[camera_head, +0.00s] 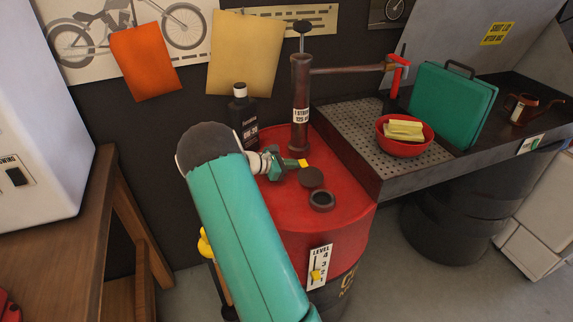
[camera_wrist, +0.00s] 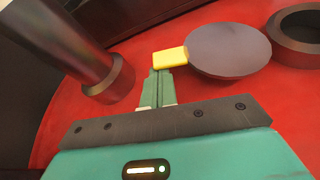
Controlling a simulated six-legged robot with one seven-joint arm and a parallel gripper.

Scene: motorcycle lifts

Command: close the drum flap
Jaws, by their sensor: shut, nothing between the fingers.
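The red drum (camera_head: 345,222) stands in the middle of the head view. On its top are a dark round flap (camera_head: 312,178) with a yellow tab (camera_head: 303,162) and, beside it, a dark ring-shaped opening (camera_head: 322,200). The flap is swung off the opening, which is uncovered. In the wrist view the flap (camera_wrist: 228,50) lies right of my fingertips and the opening (camera_wrist: 305,28) is farther right. My gripper (camera_head: 292,165) is shut and empty. Its fingertips (camera_wrist: 160,78) are right at the yellow tab (camera_wrist: 170,56); I cannot tell whether they touch.
A pump (camera_head: 300,95) rises from the drum top, left of my fingers in the wrist view (camera_wrist: 110,75). A black bottle (camera_head: 241,115) stands behind my arm. A perforated tray (camera_head: 360,125) with a red bowl (camera_head: 405,148) borders the drum's right. A wooden table (camera_head: 60,215) is at left.

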